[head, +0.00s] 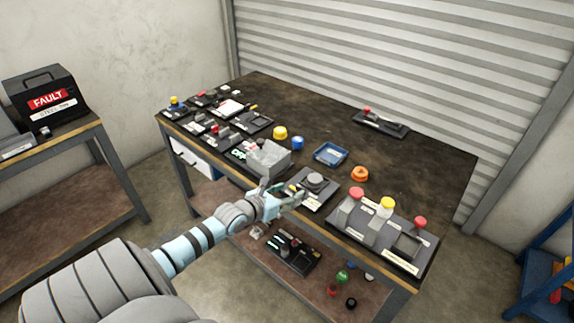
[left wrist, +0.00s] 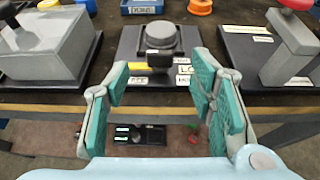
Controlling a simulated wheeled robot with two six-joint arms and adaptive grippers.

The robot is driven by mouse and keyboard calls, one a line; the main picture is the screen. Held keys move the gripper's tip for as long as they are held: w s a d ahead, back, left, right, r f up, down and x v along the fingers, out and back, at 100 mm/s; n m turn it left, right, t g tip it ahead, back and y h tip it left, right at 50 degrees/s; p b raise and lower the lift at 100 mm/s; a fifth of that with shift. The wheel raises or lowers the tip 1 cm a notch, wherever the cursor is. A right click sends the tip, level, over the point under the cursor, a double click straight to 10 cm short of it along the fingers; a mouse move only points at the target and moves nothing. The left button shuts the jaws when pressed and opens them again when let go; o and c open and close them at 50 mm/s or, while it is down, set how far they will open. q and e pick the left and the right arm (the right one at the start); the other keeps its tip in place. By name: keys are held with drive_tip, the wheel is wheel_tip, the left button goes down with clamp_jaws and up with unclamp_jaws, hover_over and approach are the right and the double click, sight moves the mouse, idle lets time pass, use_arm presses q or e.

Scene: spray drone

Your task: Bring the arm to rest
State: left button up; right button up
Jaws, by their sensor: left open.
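My left gripper (head: 281,196) is open and empty at the front edge of the dark workbench (head: 430,160). Its teal-padded fingers stand wide apart in the left wrist view (left wrist: 160,95). Between and beyond them lies a dark plate with a round grey knob (left wrist: 160,36) and a black and yellow piece in front of it. The same knob (head: 315,180) shows just right of the gripper in the head view. No contact between the fingers and the plate can be made out. My right gripper is not in view.
A grey box-shaped device (head: 268,158) stands just behind the gripper. A panel with red and yellow knobs (head: 386,232) is to its right. A blue tray (head: 330,154) and an orange ring (head: 360,174) lie behind. A lower shelf (head: 330,290) holds small items.

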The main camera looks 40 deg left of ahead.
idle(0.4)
use_arm(q)
drive_tip(key=s+a+f+n+g+y, duration=0.2)
drive_tip(key=s+f+n+g, duration=0.1)
drive_tip(key=s+f+n, duration=0.8)
drive_tip(key=s+a+f+n+g+y, duration=0.1)
drive_tip(key=s+f+n+g+y, duration=0.15)
drive_tip(key=s+f+n, duration=0.75)
drive_tip(key=s+d+f+n+g+h, duration=0.2)
drive_tip(key=s+d+f+n, duration=0.5)
drive_tip(key=s, duration=0.4)
drive_tip(key=s+d+f+n+g+h, duration=0.2)
drive_tip(key=s+d+f+n+g, duration=0.3)
drive_tip(key=s+d, duration=0.6)
wheel_tip(320, 180, down, 4)
drive_tip(key=shift+s+r+n, duration=0.1)
drive_tip(key=shift+s+n, duration=0.1)
drive_tip(key=shift+n, duration=1)
